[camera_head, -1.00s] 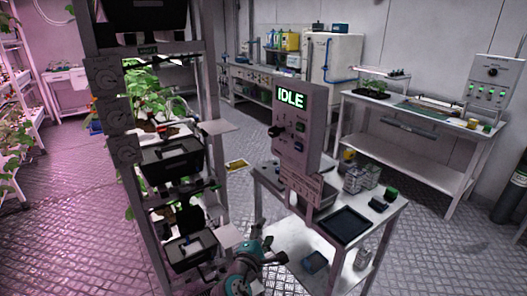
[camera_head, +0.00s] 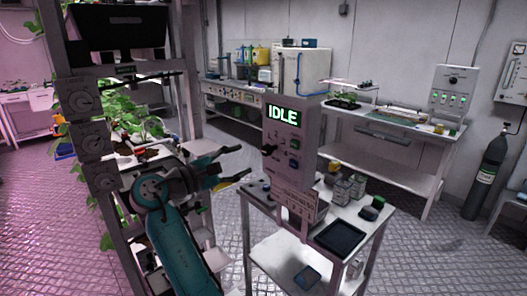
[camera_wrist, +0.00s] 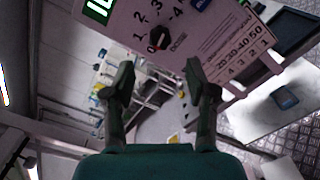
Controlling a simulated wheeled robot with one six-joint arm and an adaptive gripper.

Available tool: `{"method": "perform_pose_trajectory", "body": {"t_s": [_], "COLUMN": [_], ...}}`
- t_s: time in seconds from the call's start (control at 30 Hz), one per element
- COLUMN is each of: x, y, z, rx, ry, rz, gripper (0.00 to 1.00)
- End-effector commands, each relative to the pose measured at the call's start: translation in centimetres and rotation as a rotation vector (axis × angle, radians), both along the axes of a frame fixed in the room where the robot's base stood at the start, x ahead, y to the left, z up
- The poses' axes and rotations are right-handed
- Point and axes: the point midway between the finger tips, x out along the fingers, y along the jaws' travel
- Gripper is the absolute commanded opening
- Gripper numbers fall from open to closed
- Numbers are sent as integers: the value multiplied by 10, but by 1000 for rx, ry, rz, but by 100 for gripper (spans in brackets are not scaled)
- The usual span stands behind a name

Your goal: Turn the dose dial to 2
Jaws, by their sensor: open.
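The grey control box (camera_head: 283,172) with a green "IDLE" display (camera_head: 283,115) stands on a small white bench. Its black dose dial (camera_head: 268,151) is on the lower left of the face. In the wrist view the dial (camera_wrist: 159,38) has the numbers 0 to 4 around it, and a reddish mark on it seems to point towards 0. My gripper (camera_head: 243,161) is open and empty, left of the dial and apart from it. In the wrist view my gripper's fingertips (camera_wrist: 160,70) are spread, with the dial beyond and between them.
A number plate (camera_head: 297,203) is below the box. The bench holds a dark tray (camera_head: 340,238) and small boxes (camera_head: 347,188). A plant rack (camera_head: 97,165) stands close on the left. A gas cylinder (camera_head: 487,175) is far right.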

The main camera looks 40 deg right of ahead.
Motion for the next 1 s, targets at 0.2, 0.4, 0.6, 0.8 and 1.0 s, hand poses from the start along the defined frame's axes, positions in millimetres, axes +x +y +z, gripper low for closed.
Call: {"method": "perform_pose_trajectory", "body": {"t_s": [0.2,0.4,0.6,0.8,1.0], "x": [0,2,3,3,3], "y": [-36,-70,-93,-100,-100], "z": [0,0,0,-1,-1], "rx": [-2,-2,-2,-2,-2], "ry": [0,-1,-1,-1,-1], "rz": [-2,0,2,4,4], "gripper": [56,56,56,56,56]}}
